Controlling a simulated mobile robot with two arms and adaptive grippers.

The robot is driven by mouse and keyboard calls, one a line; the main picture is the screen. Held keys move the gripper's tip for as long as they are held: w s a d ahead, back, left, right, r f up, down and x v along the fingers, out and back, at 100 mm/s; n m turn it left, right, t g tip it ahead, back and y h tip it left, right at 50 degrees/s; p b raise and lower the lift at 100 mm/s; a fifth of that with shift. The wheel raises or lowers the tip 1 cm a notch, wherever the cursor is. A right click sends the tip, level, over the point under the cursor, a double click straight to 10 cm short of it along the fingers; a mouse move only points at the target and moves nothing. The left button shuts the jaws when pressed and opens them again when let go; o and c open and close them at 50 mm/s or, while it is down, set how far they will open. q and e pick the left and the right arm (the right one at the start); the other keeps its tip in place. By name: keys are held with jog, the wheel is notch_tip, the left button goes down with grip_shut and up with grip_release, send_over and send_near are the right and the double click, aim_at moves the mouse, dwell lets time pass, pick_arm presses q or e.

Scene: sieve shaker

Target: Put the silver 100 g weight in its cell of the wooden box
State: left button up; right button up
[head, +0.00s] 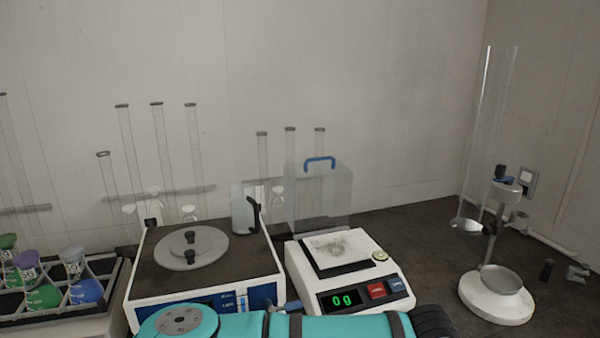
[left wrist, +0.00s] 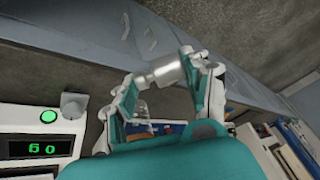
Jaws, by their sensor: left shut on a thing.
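The silver weight (left wrist: 168,71), a shiny cylinder with a narrower neck, is between the fingers of my left gripper (left wrist: 163,74) in the left wrist view. The gripper is shut on it and holds it sideways, with its neck toward the left finger. Any marking on the weight is too small to read. The wooden box and its cells cannot be made out in either view. In the head view a teal link of my arm crosses the bottom edge, and no fingertips show there. My right gripper is in neither view.
The white balance (head: 395,293) reads 0 g, its pan empty. Left of it is a device with a round metal plate (head: 190,248). A rack of flasks (head: 12,312) is far left. A clear cover (head: 340,190) and a white-based stand (head: 497,308) are behind and right.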

pick_arm(q)
jog(key=w+a+r+m+t, duration=0.1)
jog(key=w+a+m, duration=0.15)
jog(key=a, duration=0.55)
jog(key=w+a+r+m+t, duration=0.2)
jog(key=a+m, duration=0.2)
jog(key=a, duration=0.3)
jog(key=s+a+r+m+h, duration=0.1)
jog(key=s+a+r+m, duration=0.1)
jog(key=a, duration=0.4)
jog(key=s+a+r+m+t+h, duration=0.1)
jog(key=a+r+m+h, duration=0.1)
jog(key=a+m, duration=0.2)
jog(key=shift+s+a, duration=0.4)
jog(key=shift+a, duration=0.65)
